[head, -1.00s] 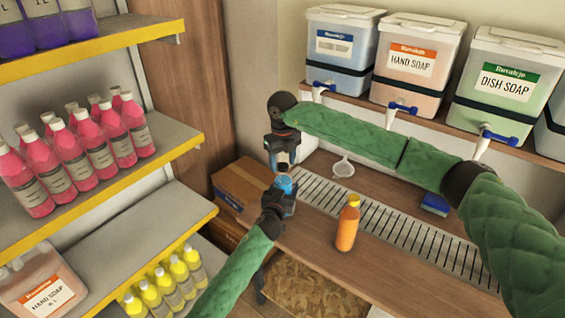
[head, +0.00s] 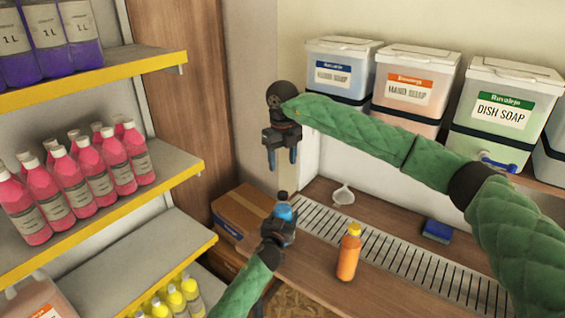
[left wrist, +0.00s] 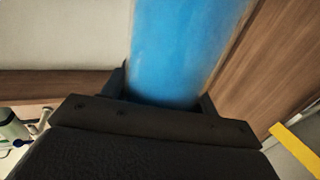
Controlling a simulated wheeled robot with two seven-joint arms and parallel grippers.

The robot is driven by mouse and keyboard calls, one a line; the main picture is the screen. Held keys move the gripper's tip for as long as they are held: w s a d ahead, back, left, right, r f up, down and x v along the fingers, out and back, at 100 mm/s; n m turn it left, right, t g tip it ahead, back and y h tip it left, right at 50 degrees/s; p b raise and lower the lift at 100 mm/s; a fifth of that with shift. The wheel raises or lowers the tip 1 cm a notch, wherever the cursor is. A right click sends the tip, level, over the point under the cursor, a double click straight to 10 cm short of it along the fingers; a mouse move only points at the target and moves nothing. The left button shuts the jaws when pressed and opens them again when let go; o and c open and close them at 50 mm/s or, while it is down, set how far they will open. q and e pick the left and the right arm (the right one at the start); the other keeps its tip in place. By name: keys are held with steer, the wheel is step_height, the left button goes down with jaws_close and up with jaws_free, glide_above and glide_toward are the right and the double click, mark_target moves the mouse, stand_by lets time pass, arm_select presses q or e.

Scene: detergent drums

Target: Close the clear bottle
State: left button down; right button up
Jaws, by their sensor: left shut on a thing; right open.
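The clear bottle (head: 284,213), filled with blue liquid, is held upright above the counter's left end. A dark cap (head: 283,196) sits on its top; how tightly it sits cannot be told. My left gripper (head: 281,222) is shut around the bottle's body. The left wrist view shows the blue bottle (left wrist: 185,50) large between the jaws. My right gripper (head: 281,158) is open and empty, pointing down, directly above the cap and apart from it.
An orange bottle (head: 349,252) stands on the wooden counter (head: 312,262) beside the metal drain grate (head: 400,255). A white funnel (head: 343,194) and a blue sponge (head: 437,230) lie behind. A cardboard box (head: 243,210) is at left. Soap drums (head: 502,105) line the upper shelf.

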arm_select(q)
steer(key=shift+r, duration=0.1)
steer(key=shift+c, duration=1.8)
jaws_free()
steer(key=b+v, duration=0.2)
steer(key=v, duration=0.5)
steer(key=shift+s, duration=0.4)
steer(key=shift+a, duration=0.1)
